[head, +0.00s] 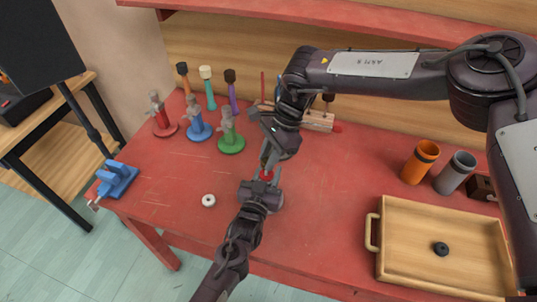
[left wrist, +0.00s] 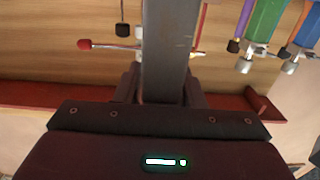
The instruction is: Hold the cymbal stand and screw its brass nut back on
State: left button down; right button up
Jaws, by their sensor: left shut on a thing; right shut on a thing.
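The cymbal stand is mostly hidden behind my grippers in the head view; a small bright red part (head: 266,175) shows between them, and a grey round base edge (head: 279,203) shows beside my left gripper. My left gripper (head: 263,183) comes up from the front and is shut on the stand. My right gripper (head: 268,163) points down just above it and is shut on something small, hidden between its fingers. The brass nut cannot be made out in either view. In the left wrist view a grey bar (left wrist: 166,50) fills the middle.
A white ring (head: 208,200) lies left of the grippers. Red (head: 162,122), blue (head: 199,130) and green (head: 231,142) stands are at back left, a blue vise (head: 116,178) at the left edge. A wooden tray (head: 378,258) and orange cup (head: 420,162) are right. The red table's (head: 330,190) middle is clear.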

jog(key=shift+f, duration=0.85)
jog(key=shift+f, duration=0.55)
jog(key=o, duration=1)
jog(key=shift+c, duration=0.2)
jog(key=shift+r, duration=2.25)
